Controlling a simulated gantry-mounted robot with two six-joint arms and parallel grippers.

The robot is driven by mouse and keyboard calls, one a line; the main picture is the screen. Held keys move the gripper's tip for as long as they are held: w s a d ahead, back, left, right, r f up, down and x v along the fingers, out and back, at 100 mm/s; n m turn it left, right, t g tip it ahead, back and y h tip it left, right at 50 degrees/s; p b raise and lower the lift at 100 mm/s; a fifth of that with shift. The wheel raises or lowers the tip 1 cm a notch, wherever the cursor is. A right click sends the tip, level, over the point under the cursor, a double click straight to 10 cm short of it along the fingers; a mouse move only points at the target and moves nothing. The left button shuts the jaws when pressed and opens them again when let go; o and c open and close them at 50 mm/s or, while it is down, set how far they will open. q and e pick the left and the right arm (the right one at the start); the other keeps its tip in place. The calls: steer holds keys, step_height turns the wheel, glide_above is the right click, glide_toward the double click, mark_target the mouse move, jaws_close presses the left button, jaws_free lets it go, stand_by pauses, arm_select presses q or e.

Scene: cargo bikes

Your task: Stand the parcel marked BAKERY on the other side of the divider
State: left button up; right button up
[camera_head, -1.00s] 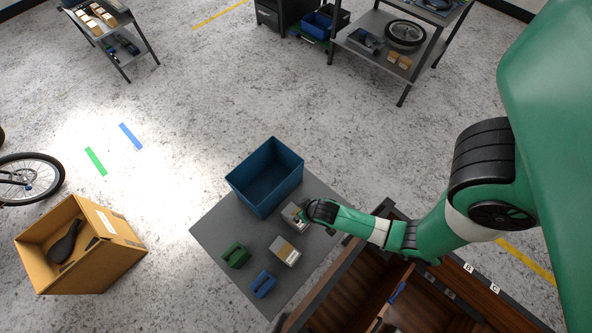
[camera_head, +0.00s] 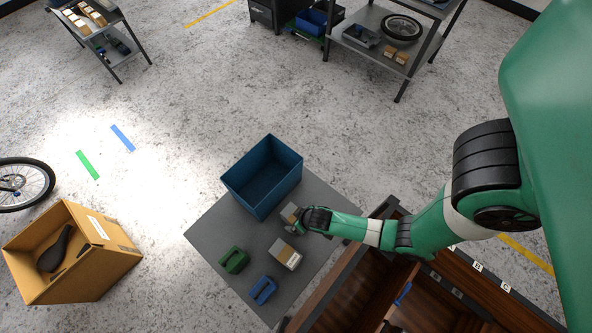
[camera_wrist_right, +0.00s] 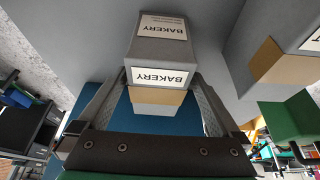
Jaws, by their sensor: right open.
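The parcel marked BAKERY (camera_wrist_right: 162,35) fills the upper middle of the right wrist view, grey with white labels and a tan band. In the head view this small grey parcel (camera_head: 289,212) stands on the grey mat-like surface (camera_head: 212,232), beside the blue bin. My right gripper (camera_head: 297,227) is at its near side, partly covering it. In the wrist view the open fingers (camera_wrist_right: 160,78) lie on either side of the parcel's lower end; contact cannot be told. The wooden cargo box (camera_head: 345,290) has a divider (camera_head: 392,312) with a blue piece on it. My left gripper is not in view.
A second grey and tan parcel (camera_head: 285,254), a green item (camera_head: 234,260) and a blue item (camera_head: 263,290) are on the same surface. An open blue bin (camera_head: 262,178) stands behind. A cardboard box (camera_head: 105,255) is at left. Floor between is clear.

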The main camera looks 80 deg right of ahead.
steer(key=b+x, duration=0.1)
steer(key=x, duration=0.3)
steer(key=shift+w+d+f, duration=0.1)
steer(key=shift+d, duration=0.15)
steer(key=shift+f, duration=0.2)
steer(key=shift+c, duration=0.3)
jaws_close()
